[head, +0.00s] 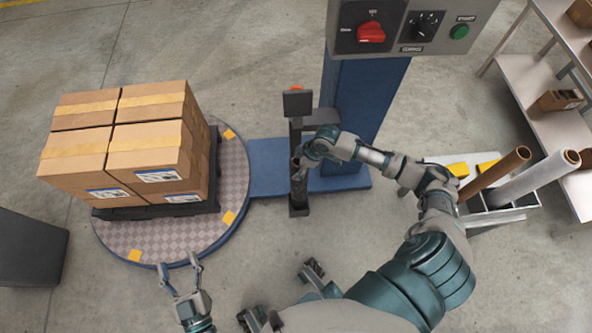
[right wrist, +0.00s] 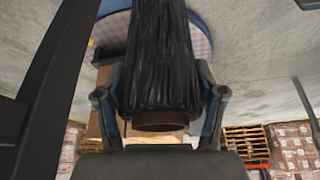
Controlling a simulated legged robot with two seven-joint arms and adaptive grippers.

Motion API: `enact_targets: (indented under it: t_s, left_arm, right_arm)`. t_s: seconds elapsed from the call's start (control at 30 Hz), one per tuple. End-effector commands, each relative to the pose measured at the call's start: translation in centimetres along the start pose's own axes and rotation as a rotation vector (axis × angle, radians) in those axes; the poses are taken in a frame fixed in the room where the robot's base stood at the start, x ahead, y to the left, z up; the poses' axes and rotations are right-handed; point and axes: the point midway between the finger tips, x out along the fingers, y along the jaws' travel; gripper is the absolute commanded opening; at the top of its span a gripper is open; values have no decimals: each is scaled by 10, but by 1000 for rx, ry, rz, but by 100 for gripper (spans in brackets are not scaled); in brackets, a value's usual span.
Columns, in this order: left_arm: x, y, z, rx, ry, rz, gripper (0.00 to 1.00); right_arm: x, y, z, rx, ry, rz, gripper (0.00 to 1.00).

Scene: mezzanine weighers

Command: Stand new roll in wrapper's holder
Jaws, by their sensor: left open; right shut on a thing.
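My right gripper (head: 304,160) is shut on a black film roll (right wrist: 163,60) with a brown core end; its fingers sit on both sides of it in the right wrist view. In the head view the gripper is at the wrapper's dark holder (head: 298,208), beside the blue column (head: 362,110), and largely hides the roll. I cannot tell whether the roll is seated. My left gripper (head: 179,265) is open and empty at the turntable's near edge. A brown roll (head: 495,172) and a pale roll (head: 532,178) lean in a grey rack (head: 505,215) at the right.
Stacked cartons (head: 125,140) stand on a dark pallet (head: 190,207) on the round turntable (head: 165,232). A control panel (head: 410,25) with a red switch tops the column. Shelving (head: 545,85) stands at the right and a grey box (head: 28,250) at the far left.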

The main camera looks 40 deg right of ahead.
Motion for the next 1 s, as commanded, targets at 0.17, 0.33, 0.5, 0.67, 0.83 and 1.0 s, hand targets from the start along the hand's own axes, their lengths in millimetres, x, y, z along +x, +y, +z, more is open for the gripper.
enact_targets:
  t_s: [0.17,0.33,0.5,0.67,0.83,1.0]
  left_arm:
    - [0,1,-9,-4,65,3,66]
    - [-3,4,-24,-14,198,7,66]
    - [-8,5,-39,-21,305,10,66]
    - [-8,6,-43,-21,323,11,66]
    - [-8,6,-43,-21,322,11,66]
    - [-6,6,-42,-20,320,11,66]
  right_arm:
    - [8,1,2,-1,5,3,0]
    - [29,1,11,1,2,0,0]
    - [41,1,16,0,5,3,0]
    - [41,2,15,-2,6,5,0]
    - [42,1,17,-1,1,2,89]
    - [42,1,17,-1,1,1,94]
